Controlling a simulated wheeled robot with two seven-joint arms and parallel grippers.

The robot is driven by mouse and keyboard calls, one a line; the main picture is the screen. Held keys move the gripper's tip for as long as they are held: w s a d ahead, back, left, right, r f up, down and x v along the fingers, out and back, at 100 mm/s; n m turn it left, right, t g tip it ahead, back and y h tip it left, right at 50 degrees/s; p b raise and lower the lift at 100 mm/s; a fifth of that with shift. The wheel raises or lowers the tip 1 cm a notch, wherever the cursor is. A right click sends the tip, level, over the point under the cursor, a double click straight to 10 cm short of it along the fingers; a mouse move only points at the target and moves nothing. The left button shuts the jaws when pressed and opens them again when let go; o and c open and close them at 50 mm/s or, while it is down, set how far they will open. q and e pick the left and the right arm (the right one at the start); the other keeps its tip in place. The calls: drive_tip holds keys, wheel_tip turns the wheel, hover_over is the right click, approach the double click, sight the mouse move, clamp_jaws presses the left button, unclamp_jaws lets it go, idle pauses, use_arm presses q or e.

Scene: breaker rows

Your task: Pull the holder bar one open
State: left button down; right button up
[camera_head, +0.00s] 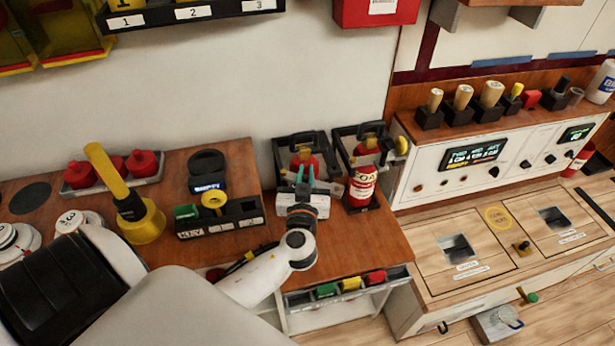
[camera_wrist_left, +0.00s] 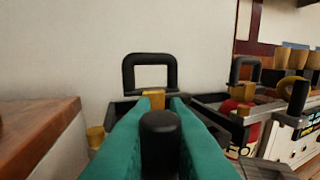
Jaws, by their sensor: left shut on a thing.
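Two black holders stand side by side against the wall in the head view, the left one (camera_head: 283,158) and the right one (camera_head: 343,150). Each has a black loop-shaped handle above. My left gripper (camera_head: 306,176) is at the front of the left holder. In the left wrist view, its teal fingers (camera_wrist_left: 160,130) are closed around a black round-ended bar (camera_wrist_left: 161,135), seen end-on, apparently holder bar one. Behind it rises a black loop (camera_wrist_left: 150,72) on a yellow block. The fingers hide most of the bar and the holder's front. My right gripper is not in view.
A red extinguisher-like bottle (camera_head: 361,187) stands close to the right of my left gripper. A black key box (camera_head: 220,219) and a yellow-handled base (camera_head: 142,220) are at the left. A control panel (camera_head: 470,155) stands at the right. Bare wooden top lies in front of the holders.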

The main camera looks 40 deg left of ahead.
use_arm(q)
drive_tip(key=shift+s+h, duration=0.15)
drive_tip(key=shift+h, duration=0.15)
drive_tip(key=c, duration=1.4)
unclamp_jaws()
drive_tip(key=shift+s+d+f, duration=0.15)
drive_tip(key=shift+s+d, duration=0.05)
drive_tip(key=shift+s, duration=0.1)
drive_tip(key=b+v, duration=0.3)
drive_tip(key=v, duration=0.8)
drive_tip(key=shift+b, duration=0.4)
